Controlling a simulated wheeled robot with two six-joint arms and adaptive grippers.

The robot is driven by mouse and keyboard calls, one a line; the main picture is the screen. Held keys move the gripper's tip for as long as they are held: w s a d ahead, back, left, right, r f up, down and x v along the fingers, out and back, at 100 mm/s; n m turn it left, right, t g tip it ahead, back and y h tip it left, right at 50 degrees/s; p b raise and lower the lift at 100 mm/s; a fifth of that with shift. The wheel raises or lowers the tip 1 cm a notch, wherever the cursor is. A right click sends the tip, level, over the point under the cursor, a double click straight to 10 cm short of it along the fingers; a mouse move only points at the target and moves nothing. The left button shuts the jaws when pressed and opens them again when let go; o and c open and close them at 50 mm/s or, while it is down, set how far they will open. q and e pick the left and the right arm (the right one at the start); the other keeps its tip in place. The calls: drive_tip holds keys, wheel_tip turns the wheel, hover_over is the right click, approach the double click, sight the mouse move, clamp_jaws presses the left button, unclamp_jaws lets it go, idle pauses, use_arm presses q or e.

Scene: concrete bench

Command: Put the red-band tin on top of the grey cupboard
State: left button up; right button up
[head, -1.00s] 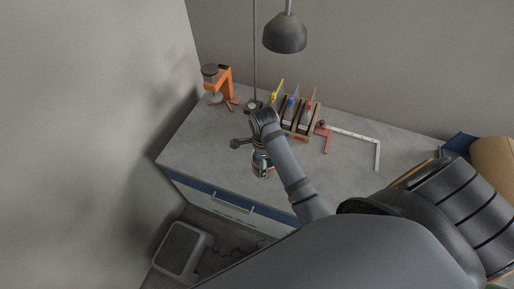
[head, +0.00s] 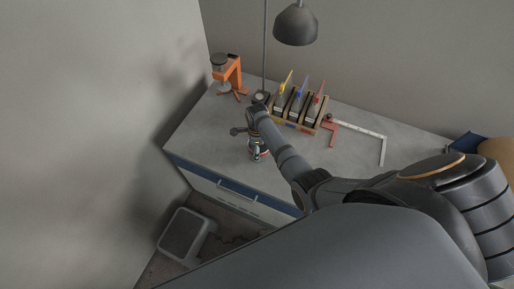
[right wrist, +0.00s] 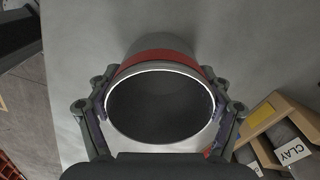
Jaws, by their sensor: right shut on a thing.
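The red-band tin (right wrist: 160,55) is a grey, open-topped can with a red band near its rim. In the right wrist view it sits between the fingers, and I look into its dark inside. My right gripper (right wrist: 160,108) is shut on its sides. In the head view the tin (head: 264,154) shows partly behind my right gripper (head: 255,147), over the front left of the bench. I cannot tell whether it touches the top. My left gripper is not in view. I cannot make out a separate grey cupboard.
The concrete bench (head: 207,137) has a blue-edged drawer front. On it stand an orange device (head: 235,73), a wooden rack (head: 283,120) with labelled compartments and a metal square (head: 362,131). A lamp (head: 295,27) hangs above. A grey stool-like thing (head: 183,235) is on the floor.

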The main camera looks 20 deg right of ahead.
drive_tip(key=shift+f, duration=0.1)
drive_tip(key=o, duration=1.1)
drive_tip(key=shift+o, duration=0.2)
drive_tip(key=shift+r, duration=0.45)
wheel_tip(320, 180, up, 11)
drive_tip(key=shift+r+b, duration=0.2)
drive_tip(key=shift+b, duration=0.15)
